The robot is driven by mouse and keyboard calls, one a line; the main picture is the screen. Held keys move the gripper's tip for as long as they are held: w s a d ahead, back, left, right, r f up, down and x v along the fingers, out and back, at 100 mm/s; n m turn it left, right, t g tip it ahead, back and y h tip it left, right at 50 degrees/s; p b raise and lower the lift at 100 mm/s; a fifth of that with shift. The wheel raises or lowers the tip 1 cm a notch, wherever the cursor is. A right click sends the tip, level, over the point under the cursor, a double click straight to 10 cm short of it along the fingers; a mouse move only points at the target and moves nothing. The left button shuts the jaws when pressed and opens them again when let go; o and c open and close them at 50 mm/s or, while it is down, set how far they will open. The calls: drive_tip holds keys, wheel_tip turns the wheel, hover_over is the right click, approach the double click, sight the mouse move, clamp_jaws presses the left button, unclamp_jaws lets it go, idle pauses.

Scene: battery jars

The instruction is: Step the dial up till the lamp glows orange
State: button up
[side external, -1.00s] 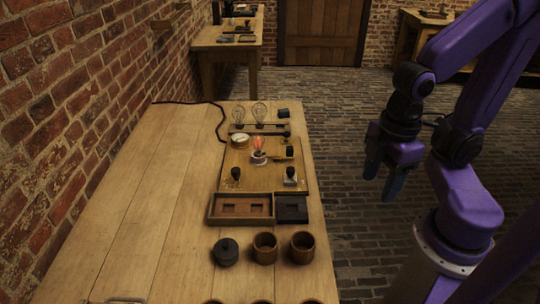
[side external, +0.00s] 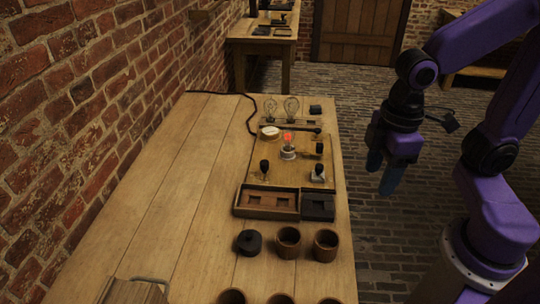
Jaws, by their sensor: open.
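The lamp (side external: 288,143) is a small bulb in a white holder in the middle of the wooden board (side external: 286,181); it glows red. Dark knobs stand on the board: one at the front left (side external: 264,167), one at the front right on a pale base (side external: 318,170), and one at the right edge (side external: 320,149). I cannot tell which is the dial. A round white-faced gauge (side external: 269,132) sits at the board's back left; its reading is too small to see. My gripper (side external: 382,175) is open and empty, pointing down beyond the table's right edge, apart from the board.
Two clear bulbs (side external: 291,107) stand behind the board. A wooden tray (side external: 267,213) and a black block (side external: 318,207) lie in front of it, then a lidded black jar (side external: 249,243) and brown cups (side external: 288,242). The table's left side (side external: 170,200) is mostly clear.

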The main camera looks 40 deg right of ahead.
drive_tip(key=w+a+m, duration=0.2)
drive_tip(key=w+a, duration=0.2)
drive_tip(key=w, duration=0.6)
drive_tip(key=m, duration=0.4)
hover_over(264, 162)
wheel_tip(264, 162, down, 4)
wheel_tip(264, 162, down, 17)
drive_tip(key=shift+f, duration=0.1)
drive_tip(key=c, duration=1.1)
